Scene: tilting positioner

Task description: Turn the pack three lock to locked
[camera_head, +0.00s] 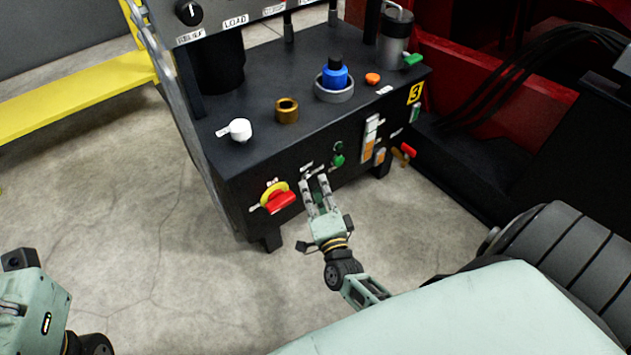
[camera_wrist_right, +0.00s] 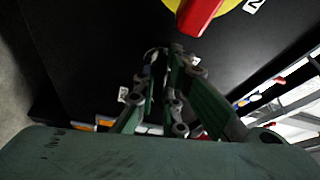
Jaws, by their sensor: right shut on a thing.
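My right gripper (camera_head: 315,184) reaches the front face of the black cabinet (camera_head: 240,185), between the red rotary handle and the green button. It also shows in the wrist view (camera_wrist_right: 160,62), where its fingers are close together at the dark panel. It is shut on a small part there, which I take to be the pack three lock. The fingers hide most of this part, and its position and label cannot be read. My left arm shows at the lower left of the head view, but its gripper does not.
A red handle on a yellow disc (camera_head: 277,197) is just left of my right gripper. A green button (camera_head: 338,159) and a red lever (camera_head: 408,150) are to the right. A blue knob (camera_head: 335,75), brass ring (camera_head: 287,110) and white knob (camera_head: 240,129) stand on top.

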